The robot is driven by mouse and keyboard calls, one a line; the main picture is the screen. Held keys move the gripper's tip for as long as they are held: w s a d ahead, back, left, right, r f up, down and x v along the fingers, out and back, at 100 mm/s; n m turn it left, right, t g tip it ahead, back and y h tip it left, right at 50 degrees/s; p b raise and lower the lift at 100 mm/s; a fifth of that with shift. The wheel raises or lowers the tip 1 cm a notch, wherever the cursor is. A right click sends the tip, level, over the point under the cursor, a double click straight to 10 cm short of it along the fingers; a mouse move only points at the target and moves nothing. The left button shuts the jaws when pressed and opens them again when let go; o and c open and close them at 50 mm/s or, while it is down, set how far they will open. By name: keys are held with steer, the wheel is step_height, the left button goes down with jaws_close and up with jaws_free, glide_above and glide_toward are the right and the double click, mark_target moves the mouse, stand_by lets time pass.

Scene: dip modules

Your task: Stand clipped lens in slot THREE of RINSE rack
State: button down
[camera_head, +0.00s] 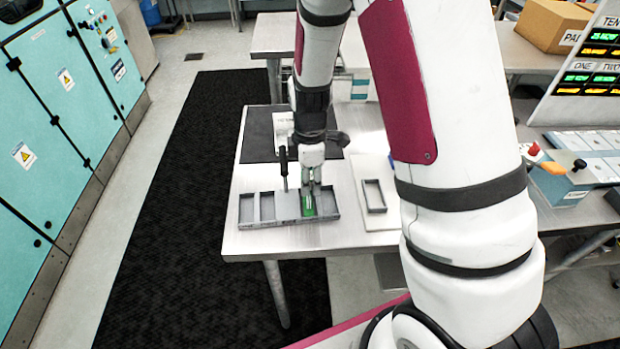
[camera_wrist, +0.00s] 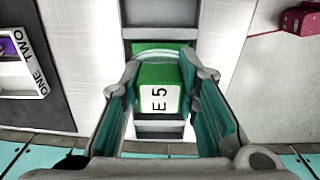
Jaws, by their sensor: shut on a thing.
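My gripper (camera_head: 311,190) is shut on a green clip (camera_wrist: 159,90) with a white label reading "E 5"; the teal-padded fingers stand on both sides of it in the wrist view. A pale curved edge, seemingly the lens (camera_wrist: 158,54), shows just beyond the clip. In the head view the green clip (camera_head: 309,207) is low over or in the right part of a long grey rack (camera_head: 246,224) with several slots. I cannot tell whether it touches the rack. The rack's name and slot numbers are not readable; its left slots look empty.
A black upright handle (camera_head: 284,165) on a light grey plate stands at the rack, left of my gripper. A small grey tray (camera_head: 374,195) lies on a pale board to the right. A dark mat (camera_head: 257,135) lies behind. A label "ONE TWO" (camera_wrist: 35,70) shows at left.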

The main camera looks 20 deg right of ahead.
steer(key=c, duration=1.2)
jaws_free()
steer(key=shift+f, duration=0.15)
step_height(320, 180, up, 11)
steer(key=shift+r+b, duration=0.2)
steer(key=shift+b, duration=0.55)
steer(key=s+r+m+t, duration=0.2)
steer(key=s+r+m, duration=0.3)
steer(key=s, duration=0.1)
steer(key=s+r+m+t, duration=0.1)
steer(key=s+r+m, duration=0.4)
steer(key=s+r, duration=0.1)
steer(key=s+r+m+t, duration=0.2)
steer(key=s+r+m, duration=0.3)
steer(key=s+r, duration=0.1)
steer(key=shift+s+a+t, duration=0.1)
steer(key=shift+a+t, duration=0.2)
